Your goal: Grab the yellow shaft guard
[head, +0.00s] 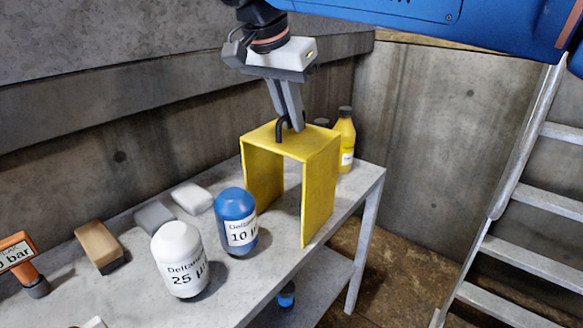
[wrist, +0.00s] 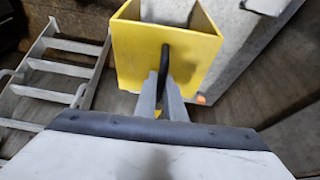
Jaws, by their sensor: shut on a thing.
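The yellow shaft guard (head: 318,185) is a bent, U-shaped cover with its open side down and a black handle (head: 280,130) on top. In the head view it is at the right end of the grey table; I cannot tell whether it rests on it or is just above. My gripper (head: 291,125) points down from above, its fingers shut on the handle. In the wrist view the guard (wrist: 165,55) is ahead of the fingers (wrist: 163,95), and the black handle (wrist: 165,62) runs between them.
The grey table (head: 225,290) also holds a blue canister (head: 236,220), a white canister (head: 180,262), a yellow bottle (head: 345,140), a brown block (head: 98,246) and an orange gauge tool (head: 18,258). A metal ladder (head: 515,200) stands at right. Concrete walls close off the back.

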